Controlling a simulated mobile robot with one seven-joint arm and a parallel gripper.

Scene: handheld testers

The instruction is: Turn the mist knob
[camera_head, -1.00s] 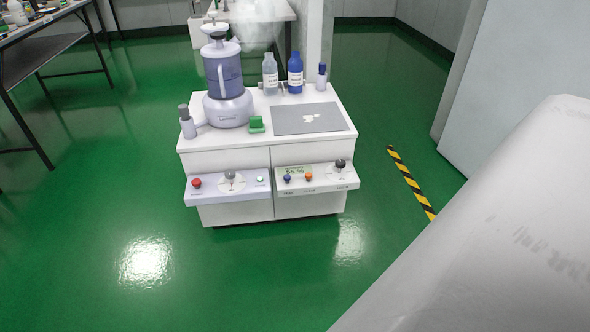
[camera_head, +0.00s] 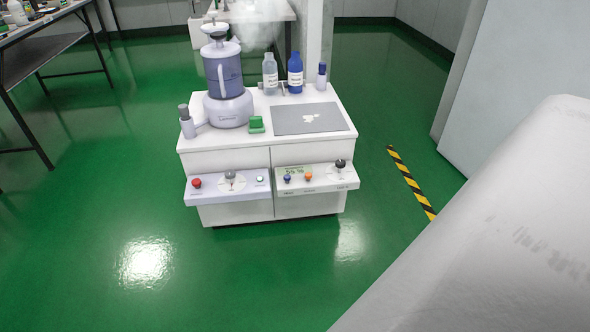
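A white cabinet (camera_head: 225,158) stands ahead with two control panels on its front. The left panel (camera_head: 200,188) has a grey knob (camera_head: 230,176) on a round white dial, with a red button (camera_head: 196,183) to its left. The right panel (camera_head: 318,184) has a dark knob (camera_head: 340,164) on a pale dial, at its right end. The labels are too small to tell which is the mist knob. A lavender humidifier-like device (camera_head: 228,108) stands on the cabinet, with pale mist above it. My gripper is not in view.
A dark table (camera_head: 50,40) stands at left, a striped floor strip (camera_head: 411,182) at right. My white arm link fills the lower right.

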